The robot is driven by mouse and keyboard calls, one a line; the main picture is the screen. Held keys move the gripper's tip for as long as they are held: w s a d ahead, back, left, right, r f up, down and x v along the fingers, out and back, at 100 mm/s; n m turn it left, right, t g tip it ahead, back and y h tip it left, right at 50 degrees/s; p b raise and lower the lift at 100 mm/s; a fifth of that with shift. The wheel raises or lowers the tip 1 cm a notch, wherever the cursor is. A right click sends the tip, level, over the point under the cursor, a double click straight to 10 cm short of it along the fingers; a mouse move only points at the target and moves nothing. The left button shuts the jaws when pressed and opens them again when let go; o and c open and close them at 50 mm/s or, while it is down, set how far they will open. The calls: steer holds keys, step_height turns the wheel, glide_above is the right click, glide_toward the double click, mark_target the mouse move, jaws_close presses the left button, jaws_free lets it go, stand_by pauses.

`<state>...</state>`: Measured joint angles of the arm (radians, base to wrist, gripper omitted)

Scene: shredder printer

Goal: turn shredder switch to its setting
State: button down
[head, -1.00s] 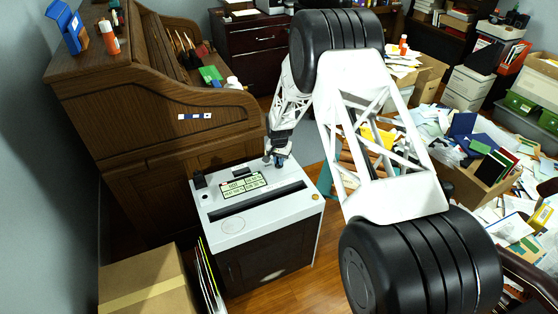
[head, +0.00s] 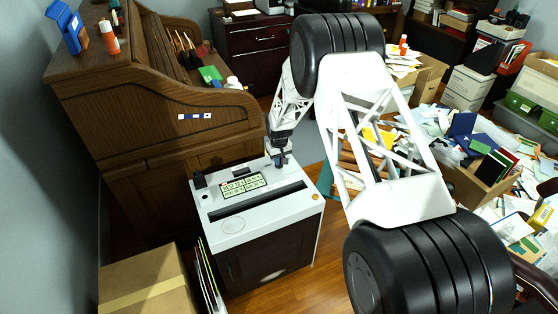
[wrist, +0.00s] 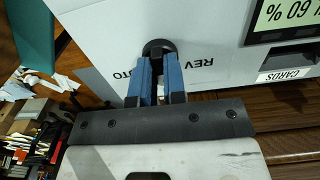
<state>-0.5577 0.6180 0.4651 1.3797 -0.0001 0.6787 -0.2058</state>
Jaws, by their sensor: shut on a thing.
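The shredder (head: 290,205) is a white-topped box on the floor with a long dark slot and a lit green display (head: 242,186). Its switch is a round black knob (wrist: 157,45) at the top's far right corner, with "REV" and part of "AUTO" printed upside down beside it in the wrist view. My gripper (wrist: 160,62) has its blue fingers shut on the knob, one on each side. In the head view my gripper (head: 280,160) stands over that corner and hides the knob. The knob's exact pointing cannot be told.
A wooden roll-top desk (head: 150,110) stands behind and left of the shredder. A cardboard box (head: 150,285) and upright folders (head: 210,275) are at its front left. Paper piles and boxes (head: 480,170) fill the right side. Some bare floor shows in front.

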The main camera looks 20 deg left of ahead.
stand_by(0.4)
steer(key=c, duration=1.2)
jaws_free()
steer(key=shift+r, duration=0.1)
steer(key=shift+r, duration=3.8)
steer(key=shift+r, duration=0.1)
